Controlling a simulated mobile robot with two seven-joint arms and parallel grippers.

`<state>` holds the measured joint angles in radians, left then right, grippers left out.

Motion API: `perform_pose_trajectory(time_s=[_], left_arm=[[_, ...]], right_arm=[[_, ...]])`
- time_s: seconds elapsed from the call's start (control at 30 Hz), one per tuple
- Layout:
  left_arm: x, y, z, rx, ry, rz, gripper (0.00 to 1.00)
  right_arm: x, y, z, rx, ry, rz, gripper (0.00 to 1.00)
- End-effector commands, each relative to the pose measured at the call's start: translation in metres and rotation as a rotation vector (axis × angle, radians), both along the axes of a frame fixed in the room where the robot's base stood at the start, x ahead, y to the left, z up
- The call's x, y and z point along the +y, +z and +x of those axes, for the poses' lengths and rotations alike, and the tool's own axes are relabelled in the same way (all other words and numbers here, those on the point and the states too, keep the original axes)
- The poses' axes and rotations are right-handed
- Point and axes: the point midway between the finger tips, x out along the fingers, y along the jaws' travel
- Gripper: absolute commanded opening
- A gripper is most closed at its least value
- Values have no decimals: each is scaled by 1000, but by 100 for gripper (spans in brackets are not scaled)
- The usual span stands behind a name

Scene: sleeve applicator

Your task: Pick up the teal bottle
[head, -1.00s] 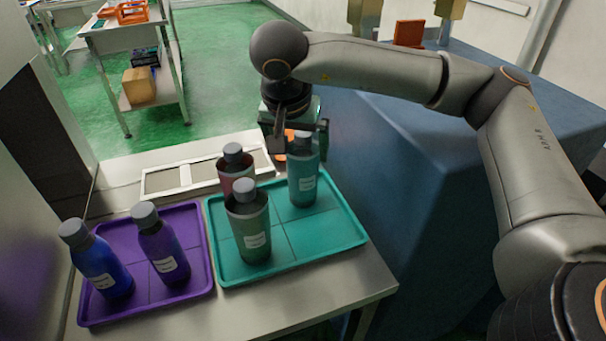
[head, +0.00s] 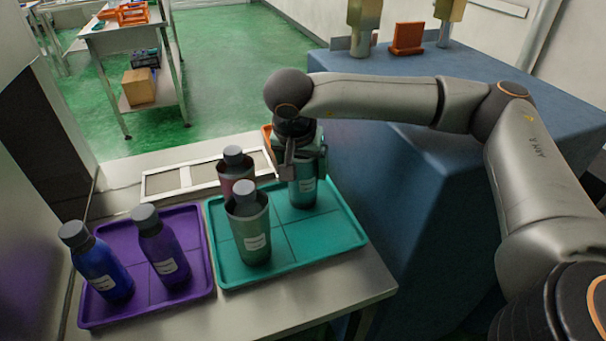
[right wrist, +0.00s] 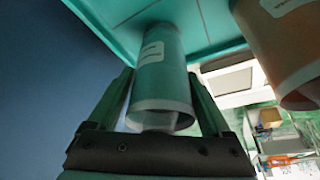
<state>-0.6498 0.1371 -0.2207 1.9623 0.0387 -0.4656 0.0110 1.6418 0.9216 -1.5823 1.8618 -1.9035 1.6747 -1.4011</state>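The teal bottle (head: 303,194) stands upright in the back right compartment of the teal tray (head: 345,238). Its upper part is hidden by my right gripper (head: 307,162), which is lowered over it from above. In the right wrist view the teal bottle (right wrist: 162,75) lies between the two fingers of my right gripper (right wrist: 160,95), one on each side. The fingers look apart, with narrow gaps beside the bottle. My left gripper is not in view.
A green bottle (head: 249,228) and a red bottle (head: 234,178) share the teal tray, close to the left. A purple tray (head: 145,300) holds a blue bottle (head: 103,265) and a purple bottle (head: 164,250). A large blue block (head: 400,180) stands to the right.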

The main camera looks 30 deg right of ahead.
Motion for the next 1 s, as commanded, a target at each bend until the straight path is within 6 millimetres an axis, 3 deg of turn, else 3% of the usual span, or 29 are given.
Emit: perform_pose_trajectory(time_s=[0.07,0.7,1.0], left_arm=[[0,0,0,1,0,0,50],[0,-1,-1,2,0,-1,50],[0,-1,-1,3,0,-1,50]], right_arm=[[0,0,0,0,0,0,73],[0,0,0,0,0,0,1],[0,1,0,-2,1,1,0]])
